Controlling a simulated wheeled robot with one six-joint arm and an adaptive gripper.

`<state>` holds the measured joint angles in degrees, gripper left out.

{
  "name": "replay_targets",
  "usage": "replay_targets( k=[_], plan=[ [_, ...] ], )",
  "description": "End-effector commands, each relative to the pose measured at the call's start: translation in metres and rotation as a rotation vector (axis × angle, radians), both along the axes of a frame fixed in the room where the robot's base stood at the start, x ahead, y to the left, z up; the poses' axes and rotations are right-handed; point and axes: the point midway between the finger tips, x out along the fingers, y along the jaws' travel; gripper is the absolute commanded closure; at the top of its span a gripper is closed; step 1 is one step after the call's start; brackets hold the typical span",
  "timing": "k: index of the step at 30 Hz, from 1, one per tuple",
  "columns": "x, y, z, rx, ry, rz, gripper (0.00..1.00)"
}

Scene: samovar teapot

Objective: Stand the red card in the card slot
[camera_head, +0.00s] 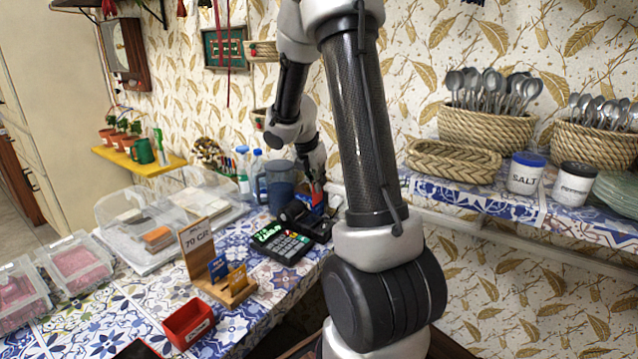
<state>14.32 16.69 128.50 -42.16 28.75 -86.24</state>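A wooden card holder (240,292) stands on the tiled counter, left of centre. A blue card (218,268) and a yellow card (237,280) stand upright in it. My gripper (316,208) is at the far right end of the counter, behind the card terminal (283,244), pointing down. Its fingers are small, dark and partly hidden, so I cannot tell whether they are open or shut. A small red patch (318,190) shows at the gripper with blue beside it. I cannot tell whether it is the red card or whether it is held.
A blue jug (280,185) and bottles stand near my gripper. Clear containers (75,262) fill the left. The right shelf holds baskets (484,130) and jars (525,173).

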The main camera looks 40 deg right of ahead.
Motion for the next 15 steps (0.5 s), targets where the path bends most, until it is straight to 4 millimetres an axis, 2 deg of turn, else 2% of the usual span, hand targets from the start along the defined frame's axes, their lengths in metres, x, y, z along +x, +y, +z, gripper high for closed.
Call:
replay_targets(
  k=[15],
  plan=[
    [-0.001,0.0,-0.052,0.002,0.005,-0.004,1.0]
  ],
)
